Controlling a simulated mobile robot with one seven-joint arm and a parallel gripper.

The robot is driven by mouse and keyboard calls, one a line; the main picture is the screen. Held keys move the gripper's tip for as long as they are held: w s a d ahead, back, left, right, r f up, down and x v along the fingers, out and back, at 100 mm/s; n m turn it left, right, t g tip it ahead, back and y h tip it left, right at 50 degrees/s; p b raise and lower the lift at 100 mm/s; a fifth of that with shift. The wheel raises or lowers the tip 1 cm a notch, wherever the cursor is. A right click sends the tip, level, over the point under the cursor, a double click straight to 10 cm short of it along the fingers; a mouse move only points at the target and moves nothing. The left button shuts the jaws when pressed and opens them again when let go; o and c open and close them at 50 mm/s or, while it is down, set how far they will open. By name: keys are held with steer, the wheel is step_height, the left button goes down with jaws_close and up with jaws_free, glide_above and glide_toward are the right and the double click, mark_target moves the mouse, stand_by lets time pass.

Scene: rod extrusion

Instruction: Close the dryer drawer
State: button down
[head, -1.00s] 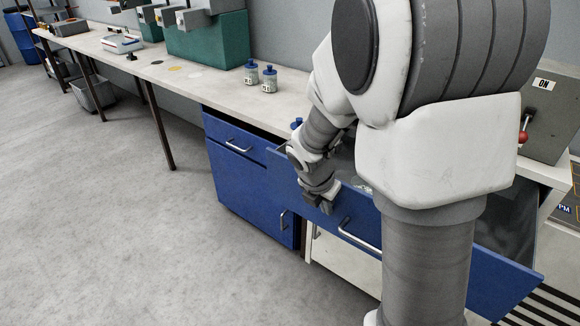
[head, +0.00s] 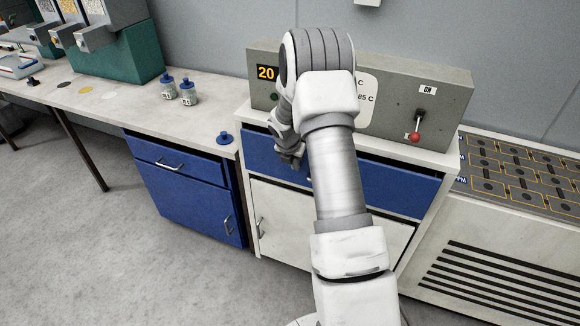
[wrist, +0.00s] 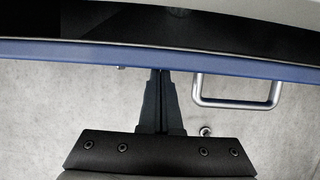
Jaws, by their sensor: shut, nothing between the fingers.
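The dryer drawer (head: 400,190) is the wide blue front in the white cabinet under the grey dryer panel. In the head view it is mostly in, with a dark gap along its top. In the wrist view the blue top edge of the drawer (wrist: 70,50) crosses the picture, with a dark opening between it and the pale worktop edge. Its metal handle (wrist: 237,104) is right of my gripper (wrist: 160,73). My gripper is shut and empty, its fingertips at the drawer front, seemingly touching. My gripper also shows in the head view (head: 293,160), partly hidden by my arm.
The dryer panel (head: 455,105) has a red-knobbed lever (head: 415,135). A blue cabinet (head: 190,200) and a bench with blue-capped bottles (head: 189,92) are on the left. A rack of grey cells (head: 530,175) is on the right. The floor at left is clear.

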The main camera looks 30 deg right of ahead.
steer(key=shift+w+d, duration=0.7)
steer(key=shift+d, duration=0.15)
steer(key=shift+r, duration=0.1)
steer(key=shift+a, duration=0.1)
